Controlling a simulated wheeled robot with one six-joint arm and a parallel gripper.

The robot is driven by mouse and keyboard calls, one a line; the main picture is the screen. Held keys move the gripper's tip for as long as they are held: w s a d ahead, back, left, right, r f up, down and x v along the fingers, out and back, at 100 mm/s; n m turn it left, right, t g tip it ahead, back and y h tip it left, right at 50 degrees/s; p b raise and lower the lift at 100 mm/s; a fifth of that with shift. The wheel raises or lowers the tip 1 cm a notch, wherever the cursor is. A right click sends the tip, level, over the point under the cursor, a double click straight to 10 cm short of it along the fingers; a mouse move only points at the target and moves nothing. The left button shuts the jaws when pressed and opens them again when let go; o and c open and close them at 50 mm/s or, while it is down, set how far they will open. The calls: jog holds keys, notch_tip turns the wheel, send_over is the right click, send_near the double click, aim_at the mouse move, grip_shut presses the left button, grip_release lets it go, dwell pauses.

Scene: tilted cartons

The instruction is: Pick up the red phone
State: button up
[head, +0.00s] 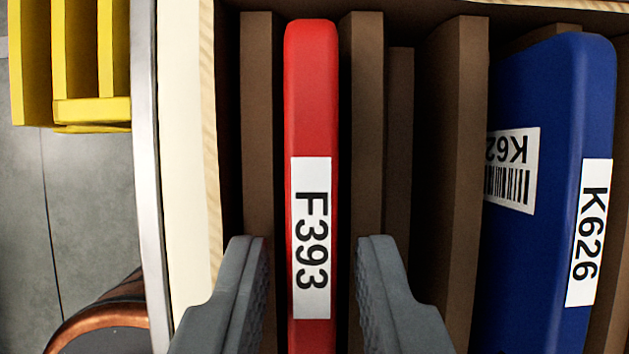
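A gap shows between each finger and the phone. The phone's lower end runs out of the bottom of the picture, and its broad faces are hidden.
Brown dividers (459,150) stand on both sides of the phone. A blue phone (545,110) labelled K626 leans in a slot at the right. The carton's pale wall (185,150) is at the left. Beyond it are a yellow rack (92,112), grey floor and a copper-rimmed round object (100,318).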

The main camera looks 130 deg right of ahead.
jog(key=shift+a+f, duration=0.1)
jog(key=shift+f, duration=0.1)
grip_shut()
jog(key=shift+r, duration=0.1)
